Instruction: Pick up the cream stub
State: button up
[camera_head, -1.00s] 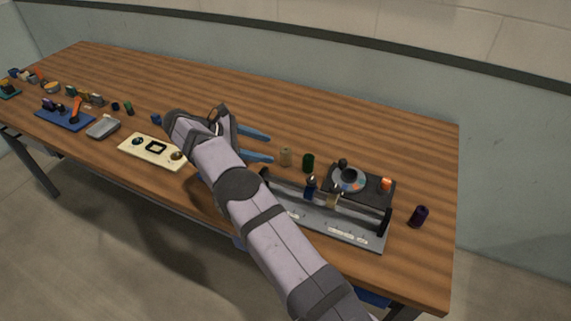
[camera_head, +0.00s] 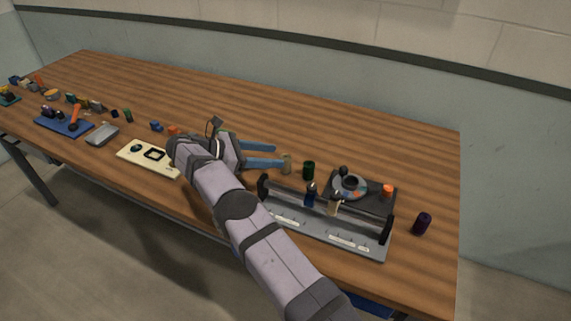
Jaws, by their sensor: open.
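A small upright cream-tan stub (camera_head: 287,166) stands on the wooden table, left of a dark green cylinder (camera_head: 308,170). My gripper (camera_head: 280,155) is open, with its two blue fingers pointing right. The tip of its nearer finger is right beside the stub and overlaps its edge in the picture. I cannot tell whether they touch. The farther finger ends up and left of the stub. Nothing shows between the fingers. Another cream piece (camera_head: 334,208) stands at the grey rack.
The grey rack (camera_head: 310,232) with black end plates and a dark blue piece (camera_head: 310,196) stands in front. Behind it is a dark box with a round dial (camera_head: 350,187) and orange piece (camera_head: 388,190). The table behind my gripper is clear.

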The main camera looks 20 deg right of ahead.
aim_at(287, 156)
jog(key=shift+d, duration=0.25)
jog(key=shift+p+x, duration=0.8)
jog(key=shift+x, duration=1.75)
jog(key=shift+s+a+f, duration=0.1)
jog(key=shift+c, duration=0.7)
jog(key=c, duration=1)
grip_shut()
jog(key=shift+r, duration=0.2)
